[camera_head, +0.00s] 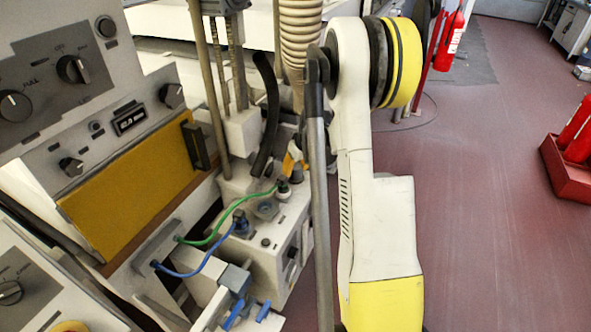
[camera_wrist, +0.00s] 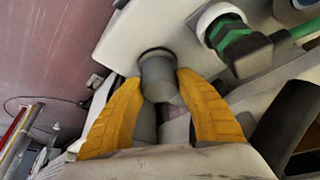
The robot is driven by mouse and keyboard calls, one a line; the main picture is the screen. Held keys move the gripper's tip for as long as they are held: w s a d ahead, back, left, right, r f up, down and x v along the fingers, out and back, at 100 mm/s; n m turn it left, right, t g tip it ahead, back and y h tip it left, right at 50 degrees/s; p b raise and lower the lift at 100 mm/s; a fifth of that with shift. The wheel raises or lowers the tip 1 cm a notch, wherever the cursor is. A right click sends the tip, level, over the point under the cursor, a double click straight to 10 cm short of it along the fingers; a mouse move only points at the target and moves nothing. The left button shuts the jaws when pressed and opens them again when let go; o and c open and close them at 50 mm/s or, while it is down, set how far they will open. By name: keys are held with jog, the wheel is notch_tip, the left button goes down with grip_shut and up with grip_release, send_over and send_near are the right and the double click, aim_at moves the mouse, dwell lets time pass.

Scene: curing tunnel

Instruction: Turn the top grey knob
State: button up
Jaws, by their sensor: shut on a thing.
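The grey knob (camera_wrist: 157,70) is a short grey cylinder standing out of a dark round hole in a pale panel in the wrist view. My gripper (camera_wrist: 160,85) has its two yellow fingers on either side of the knob, shut on it. In the head view my gripper (camera_head: 291,162) shows only as a bit of yellow behind my arm, at the top of the white box (camera_head: 268,262). My arm and the gripper hide the knob there.
A green connector (camera_wrist: 235,42) with a green cable sits close to the right of the knob. A black hose (camera_head: 267,110) hangs near the gripper. Blue and green cables run to the control cabinet with a yellow panel (camera_head: 130,185).

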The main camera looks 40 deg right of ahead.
jog(key=o, duration=1.2)
jog(key=shift+r, duration=0.1)
jog(key=v, duration=1.1)
jog(key=shift+r, duration=0.4)
jog(key=shift+s+a, duration=0.1)
jog(key=shift+a, duration=0.1)
